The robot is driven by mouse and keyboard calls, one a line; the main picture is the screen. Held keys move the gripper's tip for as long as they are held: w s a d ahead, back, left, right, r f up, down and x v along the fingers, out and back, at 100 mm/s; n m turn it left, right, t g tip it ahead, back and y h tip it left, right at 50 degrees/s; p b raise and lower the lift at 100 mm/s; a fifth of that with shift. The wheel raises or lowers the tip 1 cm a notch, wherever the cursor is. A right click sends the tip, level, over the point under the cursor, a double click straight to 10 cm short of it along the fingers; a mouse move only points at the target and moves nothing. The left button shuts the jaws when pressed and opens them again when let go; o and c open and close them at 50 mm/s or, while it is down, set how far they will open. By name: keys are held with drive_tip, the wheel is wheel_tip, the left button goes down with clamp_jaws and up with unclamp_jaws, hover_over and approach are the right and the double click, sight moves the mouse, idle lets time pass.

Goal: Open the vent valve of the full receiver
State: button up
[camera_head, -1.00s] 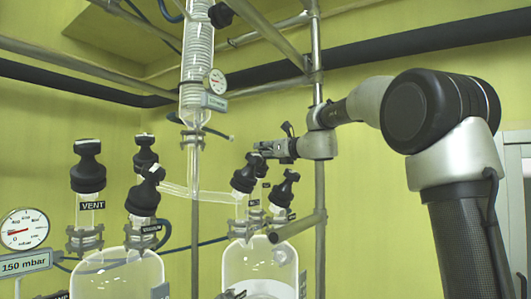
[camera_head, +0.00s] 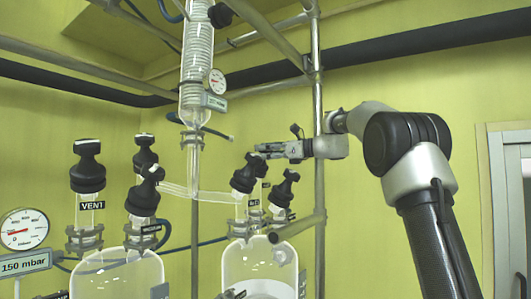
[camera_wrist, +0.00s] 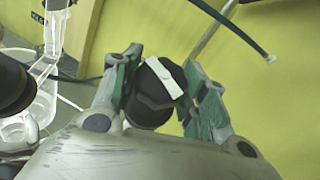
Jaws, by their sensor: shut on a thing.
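My gripper (camera_head: 264,152) is at the top of a black valve knob (camera_head: 244,174) on the right glass receiver (camera_head: 238,258). In the wrist view, the green-padded fingers (camera_wrist: 158,92) lie either side of a black knob with a white bar (camera_wrist: 166,78), and are shut on it. The knob's label is too small to read. The right receiver has whitish contents low down. The left receiver (camera_head: 92,284) carries several black knobs; one (camera_head: 88,168) stands above a tag reading VENT (camera_head: 92,205). Its lower part is out of view.
Another black knob (camera_head: 285,188) stands close right of the held one. A glass condenser column (camera_head: 196,80) hangs behind, with a side tube towards the held valve. A metal post (camera_head: 319,90) and pipes cross near my arm. A gauge marked 150 mbar (camera_head: 24,229) is at left.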

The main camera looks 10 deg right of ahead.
idle(0.4)
drive_tip(key=o, duration=1.1)
drive_tip(key=shift+c, duration=0.2)
wheel_tip(320, 180, up, 10)
